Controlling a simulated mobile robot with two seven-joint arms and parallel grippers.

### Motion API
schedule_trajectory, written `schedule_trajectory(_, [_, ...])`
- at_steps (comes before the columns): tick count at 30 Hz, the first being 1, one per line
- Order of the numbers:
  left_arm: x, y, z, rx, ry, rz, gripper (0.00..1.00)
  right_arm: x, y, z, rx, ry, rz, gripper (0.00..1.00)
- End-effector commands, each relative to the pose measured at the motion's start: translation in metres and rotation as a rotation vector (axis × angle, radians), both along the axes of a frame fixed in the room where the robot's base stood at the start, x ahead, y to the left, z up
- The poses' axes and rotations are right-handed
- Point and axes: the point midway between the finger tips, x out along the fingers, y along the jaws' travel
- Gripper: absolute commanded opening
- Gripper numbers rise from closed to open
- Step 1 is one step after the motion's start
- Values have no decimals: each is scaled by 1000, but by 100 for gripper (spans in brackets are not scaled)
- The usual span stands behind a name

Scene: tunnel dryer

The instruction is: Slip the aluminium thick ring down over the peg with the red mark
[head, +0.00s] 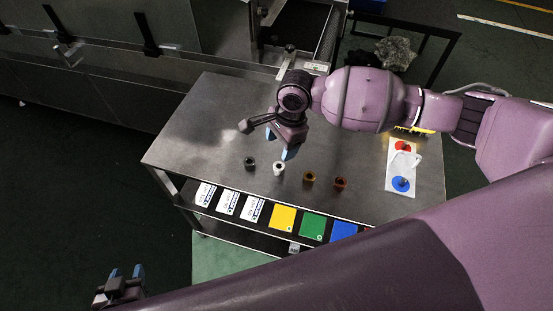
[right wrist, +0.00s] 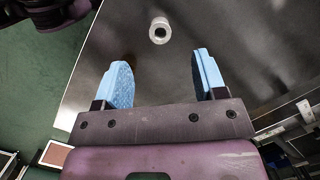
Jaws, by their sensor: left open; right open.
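The aluminium thick ring (head: 279,168), pale grey, stands on the metal table in a row of similar rings. It also shows in the right wrist view (right wrist: 159,30), ahead of the fingers and apart from them. My right gripper (head: 290,153) is open and empty just above and behind this ring; it also shows in the right wrist view (right wrist: 162,78). The red mark (head: 403,146) is on a white board (head: 391,178) at the table's right; its peg is too small to make out clearly. My left gripper (head: 125,273) is open and empty, low at left, away from the table.
A black ring (head: 250,163) stands left of the aluminium one; a brass ring (head: 309,178) and a copper-brown ring (head: 340,184) stand to its right. A blue mark (head: 401,183) is on the board's near end. Coloured and labelled cards line the front. The table's left side is clear.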

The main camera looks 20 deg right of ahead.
Motion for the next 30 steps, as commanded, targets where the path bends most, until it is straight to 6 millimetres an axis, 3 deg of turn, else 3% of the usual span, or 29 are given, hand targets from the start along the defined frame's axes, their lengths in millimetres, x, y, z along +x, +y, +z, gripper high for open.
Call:
schedule_trajectory(3, [1,0,2,1,-3,-1,43,3,-7,7,-35,26,-51,65])
schedule_trajectory(7, [2,0,1,1,-4,-2,43,3,-8,0,-43,36,-67,65])
schedule_trajectory(30, [-1,0,-22,1,11,-3,43,-2,3,-91,-40,33,-62,65])
